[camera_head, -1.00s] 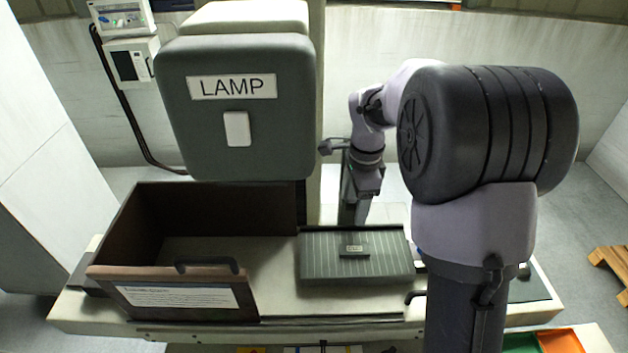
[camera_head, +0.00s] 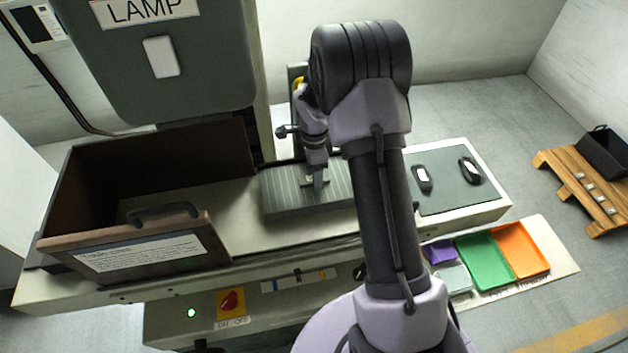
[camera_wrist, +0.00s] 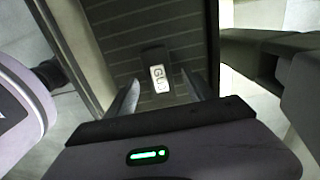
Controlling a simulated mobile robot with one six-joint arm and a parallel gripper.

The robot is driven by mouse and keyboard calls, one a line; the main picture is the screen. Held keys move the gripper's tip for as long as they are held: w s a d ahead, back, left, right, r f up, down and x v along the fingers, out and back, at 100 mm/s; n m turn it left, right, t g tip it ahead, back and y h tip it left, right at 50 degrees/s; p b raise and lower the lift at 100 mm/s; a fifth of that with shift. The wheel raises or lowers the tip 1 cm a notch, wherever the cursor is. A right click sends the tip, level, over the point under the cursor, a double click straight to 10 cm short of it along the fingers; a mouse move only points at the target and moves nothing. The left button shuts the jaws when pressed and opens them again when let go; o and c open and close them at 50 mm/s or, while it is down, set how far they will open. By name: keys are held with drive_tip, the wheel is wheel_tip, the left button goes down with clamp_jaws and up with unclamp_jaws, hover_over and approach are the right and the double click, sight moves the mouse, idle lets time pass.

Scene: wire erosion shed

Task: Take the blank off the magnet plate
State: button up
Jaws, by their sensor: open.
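The blank, a small dark block with a white label (camera_wrist: 157,76), sits on the grey striped magnet plate (camera_head: 282,202). The label reads roughly "GU", the rest unclear. In the wrist view the plate's striped surface (camera_wrist: 118,35) fills the upper middle. My gripper (camera_head: 318,182) is low over the plate in the head view and mostly hides the blank. In the wrist view my gripper (camera_wrist: 162,92) is open, with one finger on each side of the blank's near end. I cannot tell whether the fingers touch it.
A brown open-topped box (camera_head: 95,220) with a handle stands left of the plate. The LAMP housing (camera_head: 165,75) hangs above it. A grey mat (camera_head: 445,190) with two dark labelled pieces lies right. Green (camera_head: 484,262) and orange (camera_head: 522,250) trays are front right. A red knob (camera_head: 230,301) and lit green light (camera_head: 191,313) sit in front.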

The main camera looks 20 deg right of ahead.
drive_tip(key=shift+w+f, duration=0.1)
drive_tip(key=shift+f, duration=0.35)
drive_tip(key=shift+r, duration=0.15)
drive_tip(key=shift+c, duration=0.9)
clamp_jaws()
